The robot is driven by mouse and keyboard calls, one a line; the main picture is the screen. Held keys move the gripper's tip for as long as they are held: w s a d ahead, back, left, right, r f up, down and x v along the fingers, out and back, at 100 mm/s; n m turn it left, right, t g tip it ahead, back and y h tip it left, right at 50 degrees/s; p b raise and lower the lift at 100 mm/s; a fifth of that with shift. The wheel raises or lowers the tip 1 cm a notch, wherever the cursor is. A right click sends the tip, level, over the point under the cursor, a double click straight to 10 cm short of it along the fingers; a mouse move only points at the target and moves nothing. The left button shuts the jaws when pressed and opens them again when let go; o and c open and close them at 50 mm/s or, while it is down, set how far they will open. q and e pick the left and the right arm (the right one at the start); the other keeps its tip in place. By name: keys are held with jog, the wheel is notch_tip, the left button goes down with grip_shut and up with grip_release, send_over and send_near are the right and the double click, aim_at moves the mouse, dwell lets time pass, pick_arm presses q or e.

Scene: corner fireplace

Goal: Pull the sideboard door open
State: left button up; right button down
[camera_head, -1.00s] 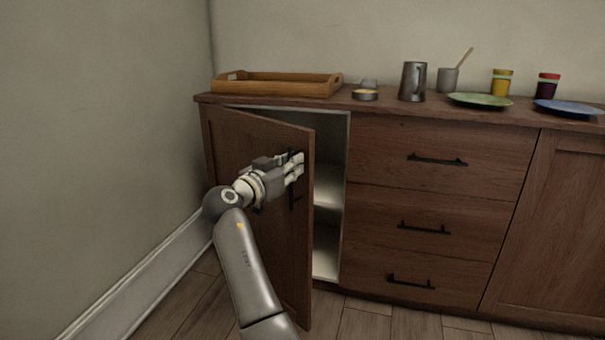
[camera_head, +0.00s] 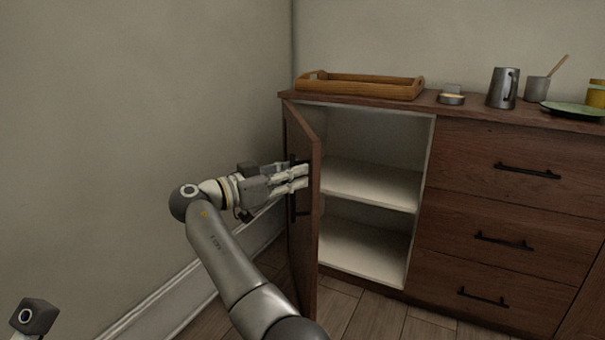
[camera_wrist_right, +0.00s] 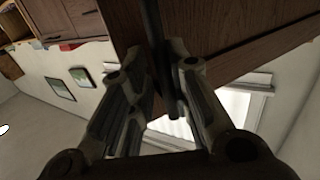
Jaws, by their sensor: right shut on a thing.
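The sideboard (camera_head: 505,215) is brown wood and stands against the wall. Its left door (camera_head: 306,235) is swung wide open and shows a pale, empty compartment with one shelf (camera_head: 365,185). The dark bar handle (camera_head: 293,205) is on the door's outer face, partly hidden by my gripper. My right gripper (camera_head: 300,175) is shut on that handle. In the right wrist view the handle (camera_wrist_right: 158,55) runs between the two fingers. A small part of what seems to be my left arm shows at the lower left corner; its gripper is not seen.
A wooden tray (camera_head: 360,87), a small round tin (camera_head: 451,99), a metal pitcher (camera_head: 503,88), a cup (camera_head: 537,89) and a green plate (camera_head: 573,110) stand on top. The wall and white baseboard (camera_head: 165,300) are close on the left. Floor shows in front of the sideboard (camera_head: 372,325).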

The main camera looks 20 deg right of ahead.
jog(key=shift+w+a+r, duration=0.3)
jog(key=shift+w+a, duration=0.1)
jog(key=shift+a, duration=0.15)
jog(key=c, duration=1.7)
grip_release()
jog(key=shift+d, duration=0.1)
jog(key=shift+o, duration=0.8)
jog(key=shift+w+f, duration=0.15)
